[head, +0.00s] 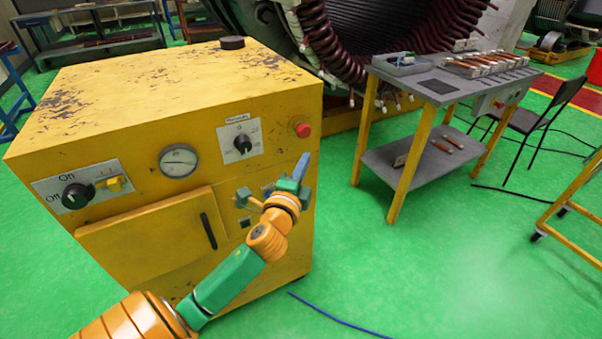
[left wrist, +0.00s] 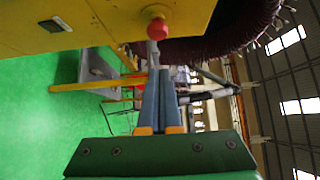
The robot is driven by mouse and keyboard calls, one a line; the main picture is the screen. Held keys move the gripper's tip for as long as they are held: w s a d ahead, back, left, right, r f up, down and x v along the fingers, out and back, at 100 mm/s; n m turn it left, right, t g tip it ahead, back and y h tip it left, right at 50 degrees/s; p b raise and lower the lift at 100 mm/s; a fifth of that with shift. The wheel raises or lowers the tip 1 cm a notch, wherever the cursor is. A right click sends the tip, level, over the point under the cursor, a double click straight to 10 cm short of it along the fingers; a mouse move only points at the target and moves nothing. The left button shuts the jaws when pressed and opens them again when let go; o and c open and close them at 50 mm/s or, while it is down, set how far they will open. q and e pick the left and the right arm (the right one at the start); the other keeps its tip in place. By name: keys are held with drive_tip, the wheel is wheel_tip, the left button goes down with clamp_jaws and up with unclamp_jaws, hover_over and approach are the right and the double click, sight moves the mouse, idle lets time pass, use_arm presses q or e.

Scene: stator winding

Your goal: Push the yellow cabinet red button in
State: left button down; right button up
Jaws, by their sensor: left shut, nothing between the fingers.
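The yellow cabinet (head: 250,100) stands at the left of the head view. Its red button (head: 303,129) is at the upper right of the front panel; it also shows at the top of the left wrist view (left wrist: 157,29). My left gripper (head: 303,160) is in front of the panel's right side, with its blue fingers below the button in the picture. In the left wrist view the fingers (left wrist: 155,70) are together, hold nothing, and point towards the button. I cannot tell whether the tips touch it. My right gripper is not in view.
The cabinet front also has a knob with an On/Off plate (head: 76,195), a round gauge (head: 178,160), a selector knob (head: 242,144) and a door with a black handle (head: 208,231). A grey-topped workbench (head: 432,92) stands to the right. Green floor between is clear except for a blue cable (head: 340,318).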

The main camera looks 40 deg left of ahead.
use_arm(q)
drive_tip(key=v, duration=0.3)
drive_tip(key=shift+d+r, duration=0.2)
drive_tip(key=shift+d, duration=0.1)
